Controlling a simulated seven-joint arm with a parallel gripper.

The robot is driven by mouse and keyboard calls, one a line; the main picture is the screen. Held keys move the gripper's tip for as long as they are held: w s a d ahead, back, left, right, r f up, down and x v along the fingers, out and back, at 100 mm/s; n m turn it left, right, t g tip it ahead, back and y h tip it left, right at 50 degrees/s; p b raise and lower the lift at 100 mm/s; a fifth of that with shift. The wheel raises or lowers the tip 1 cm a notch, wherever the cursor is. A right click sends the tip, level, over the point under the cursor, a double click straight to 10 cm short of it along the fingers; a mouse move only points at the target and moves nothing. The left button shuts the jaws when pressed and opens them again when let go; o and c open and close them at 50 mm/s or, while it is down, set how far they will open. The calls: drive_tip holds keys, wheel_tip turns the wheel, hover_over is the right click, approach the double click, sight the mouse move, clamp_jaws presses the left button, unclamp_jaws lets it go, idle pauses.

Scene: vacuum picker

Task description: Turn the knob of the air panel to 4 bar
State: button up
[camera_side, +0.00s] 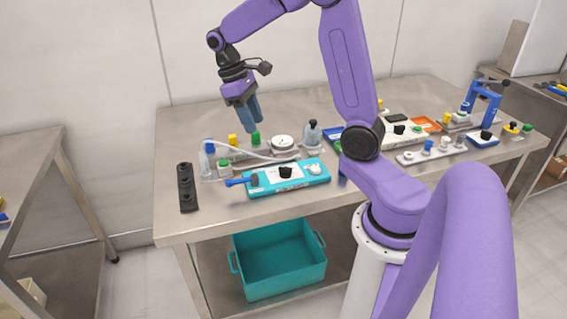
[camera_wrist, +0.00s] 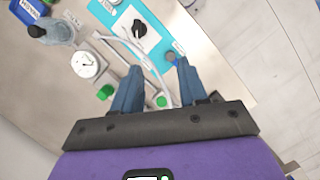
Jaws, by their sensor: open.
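A teal panel (camera_side: 262,187) with a black knob (camera_side: 285,172) and a white fitting lies near the front edge of the bench; I take it for the air panel, but its lettering is too small to read. In the wrist view the panel (camera_wrist: 157,58) and its black knob (camera_wrist: 139,29) lie beyond the fingertips. The knob's setting cannot be read. My gripper (camera_side: 252,113) is open and empty, pointing down above the bench, behind and left of the knob. In the wrist view its two blue fingers (camera_wrist: 159,68) are apart, touching nothing.
A round white gauge (camera_side: 283,142) stands behind the panel, with a pale hose, green and yellow caps and a grey bottle (camera_side: 312,133) nearby. A black strip (camera_side: 187,187) lies left. More panels stand right. A teal crate (camera_side: 278,262) is below.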

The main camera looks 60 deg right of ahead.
drive_tip(key=w+d+m, duration=0.1)
drive_tip(key=d+m, duration=0.1)
drive_tip(key=d, duration=0.3)
approach(285, 167)
drive_tip(key=shift+g+y, duration=0.4)
drive_tip(key=x, duration=0.8)
drive_tip(key=shift+w+d+f, duration=0.2)
drive_tip(key=shift+d+f, duration=0.15)
drive_tip(key=shift+c, duration=0.3)
clamp_jaws()
